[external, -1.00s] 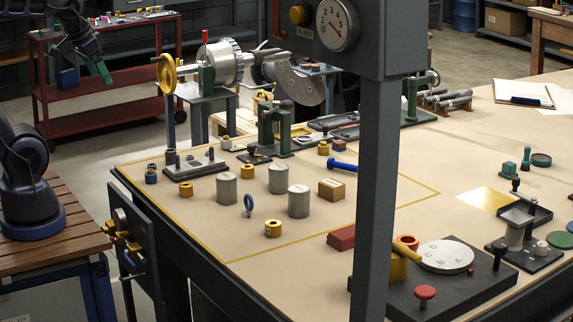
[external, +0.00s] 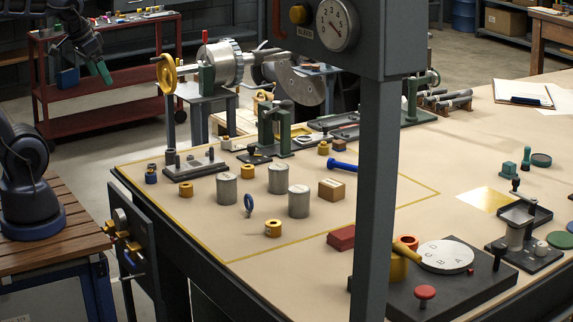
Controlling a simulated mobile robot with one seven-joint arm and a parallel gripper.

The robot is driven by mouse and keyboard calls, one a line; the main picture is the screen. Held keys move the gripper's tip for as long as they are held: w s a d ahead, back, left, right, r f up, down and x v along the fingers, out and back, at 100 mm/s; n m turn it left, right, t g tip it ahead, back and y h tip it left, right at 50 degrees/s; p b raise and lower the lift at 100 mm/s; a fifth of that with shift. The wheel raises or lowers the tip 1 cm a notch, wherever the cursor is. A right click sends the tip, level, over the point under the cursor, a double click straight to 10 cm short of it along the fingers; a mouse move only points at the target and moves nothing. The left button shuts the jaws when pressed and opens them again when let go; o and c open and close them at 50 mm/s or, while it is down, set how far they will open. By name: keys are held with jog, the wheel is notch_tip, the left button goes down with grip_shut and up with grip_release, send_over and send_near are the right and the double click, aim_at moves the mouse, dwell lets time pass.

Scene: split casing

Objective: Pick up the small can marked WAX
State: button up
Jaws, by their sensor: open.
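Three grey metal cans stand upright on the tan bench: a left one (external: 227,190), a back one (external: 278,179) and a front one (external: 299,202). I cannot read the word WAX on any of them. Several small yellow pieces, such as the front one (external: 273,229), and a small blue pot (external: 151,174) stand around them; their markings are also unreadable. My gripper (external: 104,72), with green fingers, is at the upper left, raised and well away from the cans. It is open, and nothing shows between its fingers.
A dark post (external: 374,190) stands in front and hides part of the bench. The bench (external: 210,235) is clear at front left.

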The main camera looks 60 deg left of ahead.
jog(key=c, duration=0.5)
jog(key=shift+o, duration=0.2)
jog(key=shift+w, duration=0.1)
jog(key=m+g+h, duration=0.1)
jog(key=m+h, duration=0.2)
jog(key=m, duration=0.6)
send_over(227, 187)
jog(key=s+a, duration=0.2)
jog(key=a, duration=0.4)
notch_tip(227, 187, down, 29)
jog(key=shift+d+x, duration=0.2)
jog(key=shift+x, duration=2.3)
jog(key=shift+d+x, duration=0.2)
jog(key=shift+x, duration=2.25)
